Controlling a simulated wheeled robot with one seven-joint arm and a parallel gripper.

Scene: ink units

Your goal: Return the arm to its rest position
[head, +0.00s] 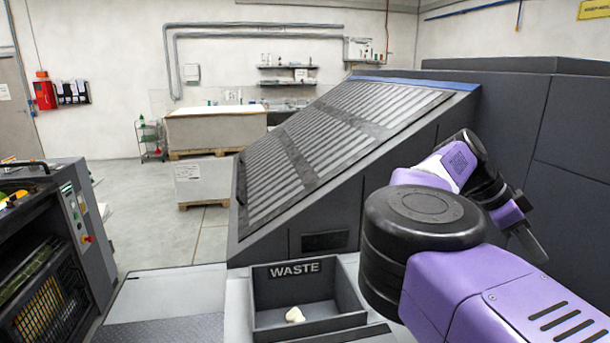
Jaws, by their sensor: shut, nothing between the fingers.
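My purple and black arm reaches in from the lower right and folds back to the right, in front of the dark machine panels. My gripper (532,243) is at the arm's far end, at the right of the head view, pointing down and to the right. It is shut and holds nothing. It is apart from the waste bin and close in the picture to the dark panel behind it; the exact gap cannot be told.
Dark panels (570,140) fill the right. A control cabinet (75,220) stands left. Floor (150,235) is clear between.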

